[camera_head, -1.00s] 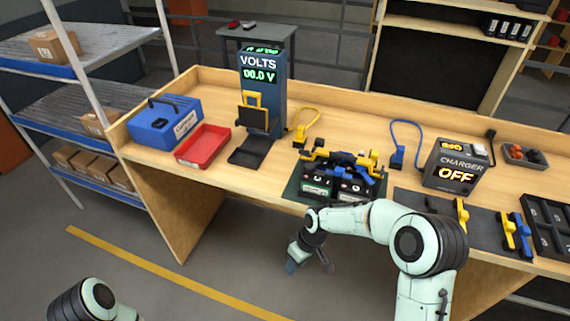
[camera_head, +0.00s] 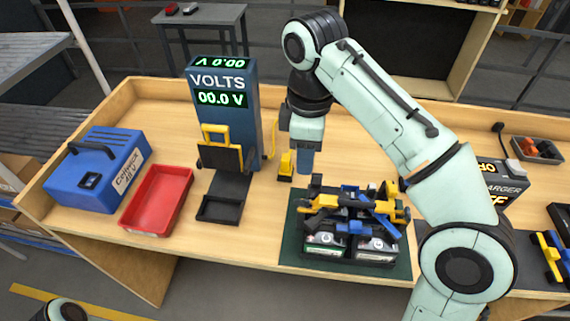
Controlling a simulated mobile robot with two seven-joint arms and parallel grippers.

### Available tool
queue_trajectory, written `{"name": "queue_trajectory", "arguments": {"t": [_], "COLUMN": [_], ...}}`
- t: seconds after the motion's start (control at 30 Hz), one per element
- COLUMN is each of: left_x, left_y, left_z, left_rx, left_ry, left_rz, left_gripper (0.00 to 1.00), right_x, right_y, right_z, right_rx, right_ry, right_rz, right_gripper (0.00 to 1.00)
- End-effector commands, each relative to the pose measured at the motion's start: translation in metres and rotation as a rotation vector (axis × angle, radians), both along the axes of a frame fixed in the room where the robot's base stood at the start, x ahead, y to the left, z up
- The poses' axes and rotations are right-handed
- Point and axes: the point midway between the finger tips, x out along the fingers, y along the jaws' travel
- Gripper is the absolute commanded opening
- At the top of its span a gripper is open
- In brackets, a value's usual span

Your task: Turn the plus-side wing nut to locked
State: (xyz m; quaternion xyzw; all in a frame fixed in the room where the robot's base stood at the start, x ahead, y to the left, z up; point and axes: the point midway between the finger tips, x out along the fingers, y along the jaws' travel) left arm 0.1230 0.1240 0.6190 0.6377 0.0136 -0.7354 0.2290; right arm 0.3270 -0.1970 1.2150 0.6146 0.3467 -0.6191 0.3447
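Two dark batteries with light labels, the left one (camera_head: 325,246) and the right one (camera_head: 376,252), stand side by side on a dark green mat (camera_head: 293,243). Yellow and blue fittings (camera_head: 332,203) cross over their tops. I cannot pick out the plus-side wing nut or its position among them. My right gripper (camera_head: 305,167) points down above the bench, behind and left of the batteries and apart from them. It is seen edge-on, so its opening is unclear. My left gripper is out of view.
A yellow connector (camera_head: 286,167) stands just left of my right gripper. A voltmeter (camera_head: 223,130), red tray (camera_head: 158,200) and blue case (camera_head: 100,168) stand left. The charger (camera_head: 500,180) is partly hidden by my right arm.

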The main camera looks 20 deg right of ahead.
Motion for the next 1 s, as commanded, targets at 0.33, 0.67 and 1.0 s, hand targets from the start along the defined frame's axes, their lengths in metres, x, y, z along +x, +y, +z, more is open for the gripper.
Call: {"name": "queue_trajectory", "arguments": {"t": [0.33,0.67,1.0], "left_x": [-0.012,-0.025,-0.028], "left_y": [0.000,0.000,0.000], "left_z": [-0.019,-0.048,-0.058], "left_rx": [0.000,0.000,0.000], "left_ry": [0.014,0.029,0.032], "left_rz": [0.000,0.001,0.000], "left_gripper": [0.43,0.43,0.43], "right_x": [-0.002,-0.002,-0.002], "right_y": [0.000,-0.001,0.000], "right_z": [-0.031,-0.100,-0.133], "right_rx": [0.000,-0.001,0.001], "right_ry": [0.002,0.003,0.000], "right_rz": [-0.001,-0.002,-0.002], "right_gripper": [0.33,0.33,0.33]}}
